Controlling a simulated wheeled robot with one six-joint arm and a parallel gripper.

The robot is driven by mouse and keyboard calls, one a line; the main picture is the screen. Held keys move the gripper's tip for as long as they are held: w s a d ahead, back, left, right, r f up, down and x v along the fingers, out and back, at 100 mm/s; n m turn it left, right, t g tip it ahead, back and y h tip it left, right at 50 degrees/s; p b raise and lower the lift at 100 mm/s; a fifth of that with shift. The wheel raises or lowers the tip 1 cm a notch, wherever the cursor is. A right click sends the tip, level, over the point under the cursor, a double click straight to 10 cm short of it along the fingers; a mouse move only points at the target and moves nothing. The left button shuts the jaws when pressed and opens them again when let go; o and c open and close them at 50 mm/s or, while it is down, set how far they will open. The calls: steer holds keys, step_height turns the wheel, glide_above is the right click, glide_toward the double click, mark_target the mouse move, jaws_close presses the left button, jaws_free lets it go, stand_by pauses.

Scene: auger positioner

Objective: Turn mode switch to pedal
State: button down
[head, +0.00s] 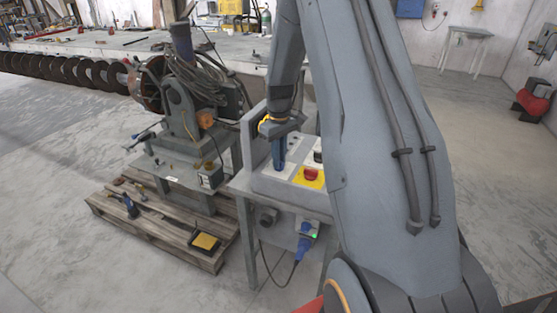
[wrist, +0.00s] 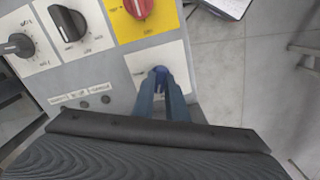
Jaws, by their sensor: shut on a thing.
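The control box (head: 262,185) stands on a grey stand, its top panel (wrist: 119,73) filling the upper left of the wrist view. My gripper (wrist: 162,88) points down at a white plate (wrist: 140,62) on this panel. Its fingers are shut on a small blue knob (wrist: 160,71), mostly hidden between the tips. In the head view my gripper (head: 278,165) is over the same plate. The plate's lettering is too small to read, so I cannot tell which position the knob is in.
A red stop button (wrist: 139,7) on a yellow plate (wrist: 153,25) is close beyond the knob. Two black rotary knobs (wrist: 68,23) (wrist: 19,45) sit farther left. A pallet (head: 165,225) with tools lies on the floor left of the stand. Open floor shows right of the panel.

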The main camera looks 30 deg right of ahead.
steer(key=shift+s+m, duration=0.1)
steer(key=shift+m, duration=1.1)
steer(key=c, duration=1.8)
jaws_free()
steer(key=shift+o, duration=0.2)
steer(key=shift+b, duration=0.3)
step_height(320, 180, up, 7)
steer(key=shift+f+b, duration=0.2)
steer(key=shift+b, duration=0.85)
steer(key=shift+r, duration=0.6)
steer(key=shift+s+a, duration=0.1)
